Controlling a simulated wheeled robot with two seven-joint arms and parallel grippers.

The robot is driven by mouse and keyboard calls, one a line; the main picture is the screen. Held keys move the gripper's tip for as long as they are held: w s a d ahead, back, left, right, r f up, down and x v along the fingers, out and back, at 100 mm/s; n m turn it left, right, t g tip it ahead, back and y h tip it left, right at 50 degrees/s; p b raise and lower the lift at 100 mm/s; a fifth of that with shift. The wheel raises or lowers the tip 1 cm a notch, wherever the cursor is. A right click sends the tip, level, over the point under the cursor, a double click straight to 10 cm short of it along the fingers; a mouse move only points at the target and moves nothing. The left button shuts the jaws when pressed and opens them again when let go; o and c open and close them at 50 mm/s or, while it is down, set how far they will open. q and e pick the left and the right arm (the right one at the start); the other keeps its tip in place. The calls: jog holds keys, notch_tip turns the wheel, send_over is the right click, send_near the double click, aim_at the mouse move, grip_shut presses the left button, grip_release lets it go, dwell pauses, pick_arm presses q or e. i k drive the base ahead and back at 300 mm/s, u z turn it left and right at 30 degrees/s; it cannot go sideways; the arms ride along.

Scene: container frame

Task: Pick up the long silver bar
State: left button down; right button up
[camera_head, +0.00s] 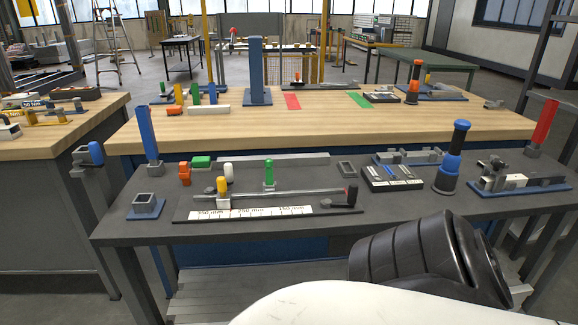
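A long thin silver bar (300,191) lies across a dark fixture on the grey table (130,228), running left to right. A white scale strip (250,212) marked 350, 250 and 150 mm lies in front of it. A wider flat grey strip lies behind the bar. Neither of my grippers shows; a black part, probably of my arm, is at the lower right, apart from the bar.
A green peg (269,173), orange block (184,173) and white peg (228,172) stand close behind the bar. A blue post (148,134) and a square blue-based holder (145,206) are left. A tool tray (392,177) and black-blue cylinder (452,158) are right.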

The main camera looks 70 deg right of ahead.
aim_at(323, 158)
jog(key=k, duration=0.6)
jog(key=z, duration=0.8)
